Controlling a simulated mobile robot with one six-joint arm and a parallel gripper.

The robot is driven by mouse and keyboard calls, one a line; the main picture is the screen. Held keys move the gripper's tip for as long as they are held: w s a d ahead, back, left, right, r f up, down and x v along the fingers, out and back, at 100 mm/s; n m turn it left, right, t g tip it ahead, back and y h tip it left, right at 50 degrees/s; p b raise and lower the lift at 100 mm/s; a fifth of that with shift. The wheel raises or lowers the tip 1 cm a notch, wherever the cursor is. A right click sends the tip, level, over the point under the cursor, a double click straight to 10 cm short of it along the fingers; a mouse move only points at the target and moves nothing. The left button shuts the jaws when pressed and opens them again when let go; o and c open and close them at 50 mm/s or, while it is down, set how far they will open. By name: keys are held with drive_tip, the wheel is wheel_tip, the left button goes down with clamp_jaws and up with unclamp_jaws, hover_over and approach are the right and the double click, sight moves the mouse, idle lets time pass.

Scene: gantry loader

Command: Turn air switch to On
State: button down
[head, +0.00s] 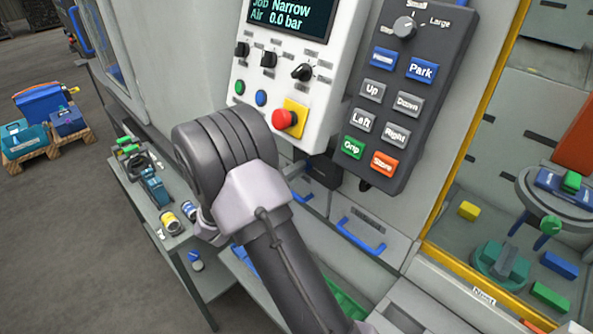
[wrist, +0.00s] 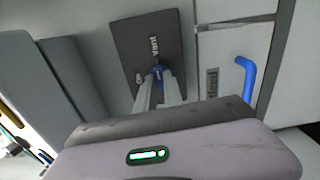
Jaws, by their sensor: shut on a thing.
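The air switch is a small blue knob (wrist: 158,69) on a dark plate (wrist: 150,32) in the wrist view. The plate bears the word Vent beside the knob; another small label near the fingers is too blurred to read. My gripper (wrist: 160,82) is shut on the blue knob, its two pale fingers reaching up to the plate. The fingers hide part of the knob, so its exact angle is hard to tell. In the head view my arm hides the gripper and the switch. The display (head: 290,15) there reads Air 0.0 bar.
A white panel (head: 262,95) with knobs and a red stop button (head: 284,119) stands just above my arm. A dark keypad (head: 405,100) is to its right. Blue handles (head: 361,234) stick out below. A cluttered side bench (head: 190,262) is at left.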

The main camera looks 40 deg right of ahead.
drive_tip(key=shift+n+p, duration=4.95)
drive_tip(key=shift+n, duration=3.65)
drive_tip(key=c, duration=1.5)
unclamp_jaws()
drive_tip(key=shift+o, duration=0.2)
drive_tip(key=s+a+p, duration=0.1)
drive_tip(key=s+a, duration=0.1)
drive_tip(key=a, duration=1.5)
drive_tip(key=shift+s+a, duration=0.15)
drive_tip(key=shift+s, duration=0.1)
